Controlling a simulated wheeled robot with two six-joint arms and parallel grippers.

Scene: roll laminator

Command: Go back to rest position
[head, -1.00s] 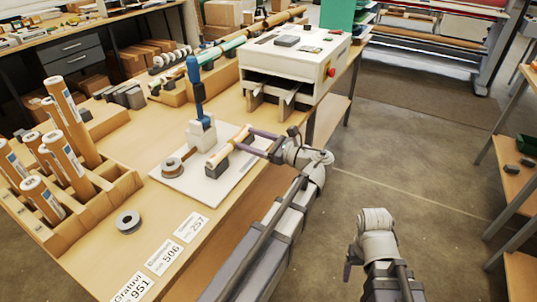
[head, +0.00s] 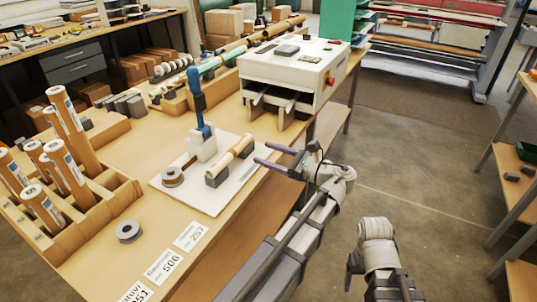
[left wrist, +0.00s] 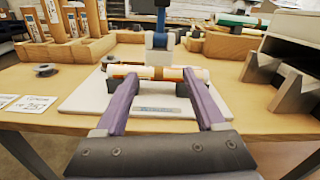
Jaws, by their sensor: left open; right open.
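My left gripper (head: 262,154) is open and empty at the table's front edge, just to the right of the white board (head: 213,207). A roll (head: 234,153) lies on grey supports on that board, apart from the fingers in the head view. In the left wrist view the open fingers (left wrist: 165,98) point toward the roll (left wrist: 172,73), which lies crosswise beyond them. My right gripper (head: 350,267) is low at the right, over the floor, away from the table; its fingers are small and partly hidden in the head view.
A blue-handled tool (head: 197,100) stands on the board beside a small spool (head: 172,177). A wooden rack (head: 95,218) of brown rolls is at the left. The white laminator (head: 290,72) is at the back. Number cards (head: 190,236) lie along the front edge.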

